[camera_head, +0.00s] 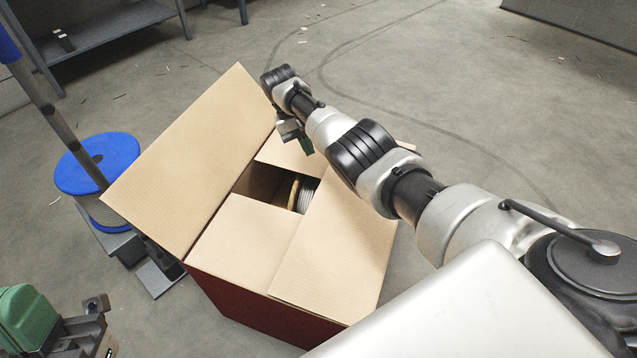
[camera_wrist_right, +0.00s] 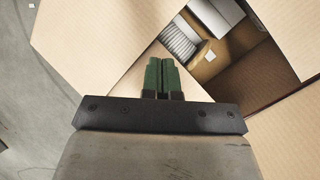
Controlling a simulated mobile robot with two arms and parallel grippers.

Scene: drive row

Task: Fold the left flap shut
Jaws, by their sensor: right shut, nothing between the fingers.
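An open-topped cardboard box stands on the floor in the head view. Its left flap (camera_head: 188,165) stands up, leaning outward to the left. The near flap (camera_head: 240,240) and the right flap (camera_head: 338,245) lie about flat over the top. The far flap (camera_head: 289,155) is also folded in, partly hidden by my right arm. A central gap shows a spool (camera_head: 305,194) inside; it also shows in the right wrist view (camera_wrist_right: 180,40). My right gripper (camera_head: 306,145) is over the far side of the box, right of the left flap. Its green fingers (camera_wrist_right: 161,77) are shut and empty; contact cannot be told.
A blue-topped reel (camera_head: 100,163) and a pole stand just left of the box. A green machine (camera_head: 27,318) is at the bottom left. A grey shelf (camera_head: 105,28) stands at the back left. The floor behind and right of the box is mostly clear.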

